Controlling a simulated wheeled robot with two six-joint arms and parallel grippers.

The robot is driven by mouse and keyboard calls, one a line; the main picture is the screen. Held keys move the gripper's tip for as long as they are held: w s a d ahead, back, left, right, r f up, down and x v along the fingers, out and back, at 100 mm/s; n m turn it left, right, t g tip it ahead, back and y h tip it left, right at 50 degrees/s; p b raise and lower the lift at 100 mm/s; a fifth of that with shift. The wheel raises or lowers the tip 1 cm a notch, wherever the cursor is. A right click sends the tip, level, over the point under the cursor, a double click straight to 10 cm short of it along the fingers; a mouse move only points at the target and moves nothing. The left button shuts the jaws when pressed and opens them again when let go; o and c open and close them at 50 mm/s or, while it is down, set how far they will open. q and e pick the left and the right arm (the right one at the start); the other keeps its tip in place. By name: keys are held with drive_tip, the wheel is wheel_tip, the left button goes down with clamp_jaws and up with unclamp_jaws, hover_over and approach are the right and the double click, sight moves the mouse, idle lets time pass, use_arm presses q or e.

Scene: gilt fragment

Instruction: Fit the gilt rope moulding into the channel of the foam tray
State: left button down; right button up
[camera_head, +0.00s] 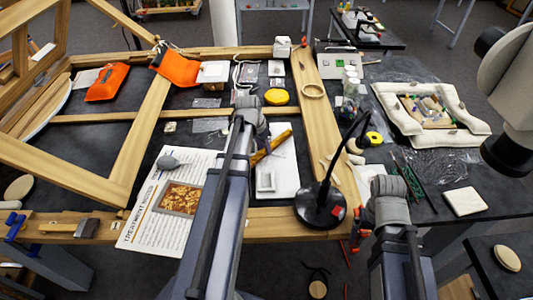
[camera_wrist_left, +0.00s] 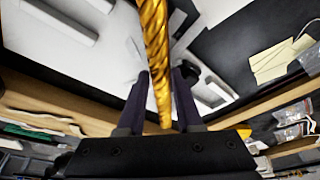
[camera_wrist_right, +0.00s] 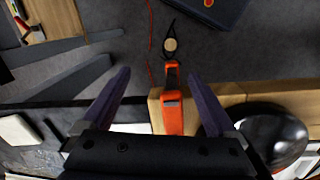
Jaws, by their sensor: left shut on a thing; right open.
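The gilt rope moulding (camera_head: 273,146) is a short twisted gold rod, held tilted in the head view. My left gripper (camera_head: 262,142) is shut on it, and the rod (camera_wrist_left: 156,45) stands lengthwise between the fingers (camera_wrist_left: 161,85) in the left wrist view. A white foam tray (camera_head: 289,172) lies on the dark table just under and beside the moulding. A pale wall-like bar of it (camera_wrist_left: 60,22) shows in the left wrist view. I cannot make out the channel clearly. My right gripper (camera_wrist_right: 160,88) is open and empty, near the table's front edge.
An orange clamp (camera_wrist_right: 172,112) sits on the wooden edge below my right fingers. A black lamp base (camera_head: 320,205) stands right of the foam tray. A printed sheet with a gilt picture (camera_head: 180,198) lies to its left. A white padded tray (camera_head: 465,122) is at the right.

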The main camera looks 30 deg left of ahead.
use_arm(q)
drive_tip(key=shift+f, duration=0.55)
drive_tip(key=shift+r, duration=0.15)
use_arm(e)
drive_tip(key=shift+d+f, duration=0.15)
drive_tip(key=shift+f, duration=0.2)
use_arm(q)
drive_tip(key=c, duration=0.6)
unclamp_jaws()
use_arm(e)
drive_tip(key=shift+f, duration=0.15)
